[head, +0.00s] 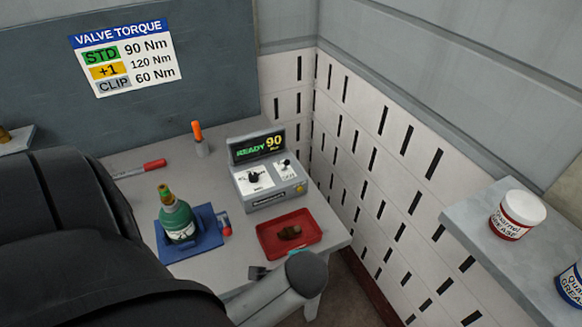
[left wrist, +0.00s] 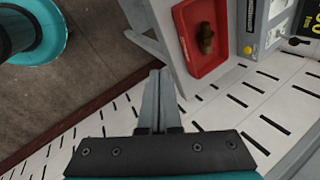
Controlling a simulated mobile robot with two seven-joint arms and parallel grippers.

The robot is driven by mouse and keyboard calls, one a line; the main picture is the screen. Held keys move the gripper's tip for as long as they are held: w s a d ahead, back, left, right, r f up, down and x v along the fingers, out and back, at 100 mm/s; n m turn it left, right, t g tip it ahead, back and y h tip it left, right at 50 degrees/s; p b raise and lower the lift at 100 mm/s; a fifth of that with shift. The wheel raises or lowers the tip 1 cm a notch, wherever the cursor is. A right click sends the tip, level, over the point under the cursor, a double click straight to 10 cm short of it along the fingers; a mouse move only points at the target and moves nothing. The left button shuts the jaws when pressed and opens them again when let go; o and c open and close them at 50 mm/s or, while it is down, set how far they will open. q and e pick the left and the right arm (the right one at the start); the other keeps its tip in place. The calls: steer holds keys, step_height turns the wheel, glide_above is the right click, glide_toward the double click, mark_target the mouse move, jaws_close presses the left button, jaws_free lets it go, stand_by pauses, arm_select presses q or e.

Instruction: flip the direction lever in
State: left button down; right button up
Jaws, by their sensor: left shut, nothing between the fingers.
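The grey control console (head: 268,188) stands on the bench with a lit display (head: 257,147) reading READY 90. Two small black controls sit on white plates on its top: a left one (head: 254,178) and a right one (head: 285,163). Their labels are too small to read, so I cannot tell which is the direction lever. Part of the console (left wrist: 262,22) shows at the top right of the left wrist view. My left gripper (left wrist: 160,75) is shut and empty, off the bench edge near the red tray, apart from the console. My right gripper is not in view.
A red tray (head: 268,246) with a brown piece (head: 290,233) lies before the console. A green bottle (head: 177,221) stands on a blue mount to its left. A slotted white wall (head: 345,150) rises at right; a shelf (head: 470,215) juts out there.

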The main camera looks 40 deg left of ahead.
arm_select(q)
steer(key=w+a+r+m+t+y, duration=0.2)
steer(key=w+a+m+y, duration=0.5)
steer(key=w+a+m, duration=0.4)
steer(key=w+m, duration=0.4)
steer(key=m, duration=0.1)
steer(key=shift+w+a+r+t+y, duration=0.2)
steer(key=shift+r+t+y, duration=0.1)
steer(key=shift+t, duration=0.1)
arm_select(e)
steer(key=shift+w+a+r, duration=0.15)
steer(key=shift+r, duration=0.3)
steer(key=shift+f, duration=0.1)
